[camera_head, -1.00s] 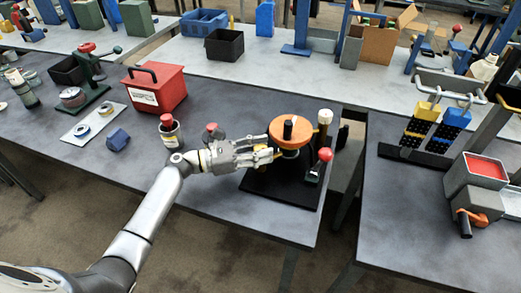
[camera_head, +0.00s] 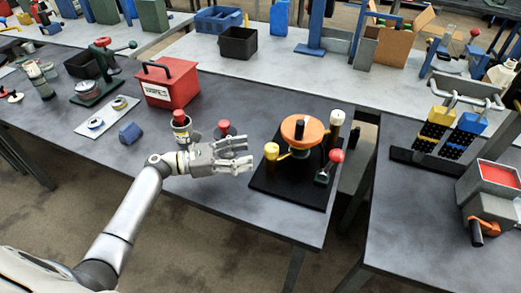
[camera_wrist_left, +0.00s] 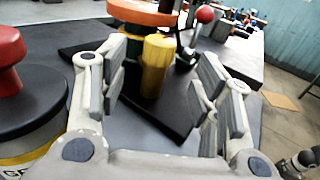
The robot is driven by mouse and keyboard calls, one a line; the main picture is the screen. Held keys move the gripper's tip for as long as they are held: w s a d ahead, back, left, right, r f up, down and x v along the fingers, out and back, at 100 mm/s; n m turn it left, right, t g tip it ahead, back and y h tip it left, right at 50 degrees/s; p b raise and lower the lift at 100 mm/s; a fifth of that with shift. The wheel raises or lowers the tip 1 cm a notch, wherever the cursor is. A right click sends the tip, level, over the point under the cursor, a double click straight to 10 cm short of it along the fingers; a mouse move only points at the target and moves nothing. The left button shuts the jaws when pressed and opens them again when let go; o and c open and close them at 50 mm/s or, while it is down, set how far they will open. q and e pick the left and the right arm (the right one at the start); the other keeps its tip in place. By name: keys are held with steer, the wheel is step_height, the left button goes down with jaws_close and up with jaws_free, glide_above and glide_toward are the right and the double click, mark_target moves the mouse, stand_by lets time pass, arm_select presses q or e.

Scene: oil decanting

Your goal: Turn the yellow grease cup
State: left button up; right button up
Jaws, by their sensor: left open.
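The yellow grease cup (camera_head: 271,151) stands upright on the left side of the black base plate, beside an orange wheel (camera_head: 302,130) on a dark body. My left gripper (camera_head: 250,157) is open and empty just left of the cup, its fingers pointing at it. In the left wrist view the yellow cup (camera_wrist_left: 157,65) shows beyond and between the two open fingers (camera_wrist_left: 160,92), apart from both. The lower part of the cup meets the black plate (camera_wrist_left: 180,112). My right gripper is not in view.
A red-knobbed lever (camera_head: 336,156) and a pale-topped post (camera_head: 337,118) stand right of the wheel. A red-capped can (camera_head: 180,124) and another red knob (camera_head: 225,127) are close behind my left gripper. A red box (camera_head: 170,83) stands farther back. The front table edge is clear.

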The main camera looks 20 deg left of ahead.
arm_select(q)
steer(key=shift+v, duration=1.8)
